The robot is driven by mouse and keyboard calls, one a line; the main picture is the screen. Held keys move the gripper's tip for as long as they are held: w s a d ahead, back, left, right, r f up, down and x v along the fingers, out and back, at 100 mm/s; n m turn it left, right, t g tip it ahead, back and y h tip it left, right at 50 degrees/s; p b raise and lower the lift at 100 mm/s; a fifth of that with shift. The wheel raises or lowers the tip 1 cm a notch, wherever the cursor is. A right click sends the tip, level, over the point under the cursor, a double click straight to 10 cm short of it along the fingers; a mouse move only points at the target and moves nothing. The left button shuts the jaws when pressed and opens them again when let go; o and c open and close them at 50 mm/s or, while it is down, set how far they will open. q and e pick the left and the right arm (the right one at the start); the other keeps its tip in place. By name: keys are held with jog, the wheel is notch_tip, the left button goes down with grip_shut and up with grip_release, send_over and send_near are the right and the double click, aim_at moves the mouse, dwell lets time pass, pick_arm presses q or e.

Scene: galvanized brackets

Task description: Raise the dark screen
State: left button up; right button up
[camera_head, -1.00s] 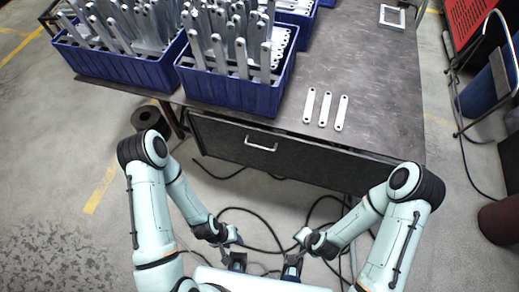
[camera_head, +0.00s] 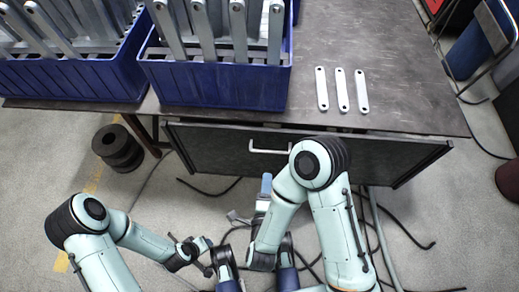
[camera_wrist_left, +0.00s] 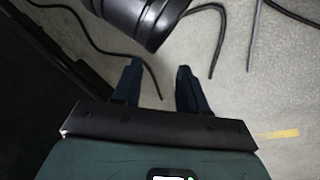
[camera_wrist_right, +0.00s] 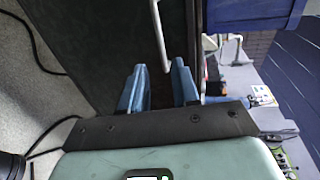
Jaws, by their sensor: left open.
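The dark screen (camera_head: 220,148) is a flat dark panel under the front edge of the table, with a pale bar handle (camera_head: 269,147) near its middle. It hangs closed, roughly upright. My right gripper (camera_head: 265,184) is raised just below the handle. In the right wrist view its fingers (camera_wrist_right: 160,68) are open, with the handle (camera_wrist_right: 158,35) ahead of and partly between them, not clamped. My left gripper (camera_wrist_left: 157,68) is open and empty over the floor, low and left of the screen.
The table top (camera_head: 410,85) carries blue crates (camera_head: 215,85) of metal brackets and three loose brackets (camera_head: 342,90). A black spool (camera_head: 118,148) stands on the floor at left. Cables (camera_head: 400,230) lie on the floor below the screen. A chair stands at far right.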

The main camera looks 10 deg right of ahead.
aim_at(270, 151)
pick_arm(q)
notch_tip(270, 151, down, 5)
jog(key=s+a+g+b, duration=0.1)
jog(key=s+b, duration=0.1)
jog(key=b, duration=0.1)
jog(key=shift+s+a+f, duration=0.2)
jog(key=shift+s+a, duration=0.1)
jog(key=shift+a, duration=0.05)
pick_arm(e)
jog(key=x, duration=1.3)
jog(key=shift+d, duration=0.2)
grip_shut()
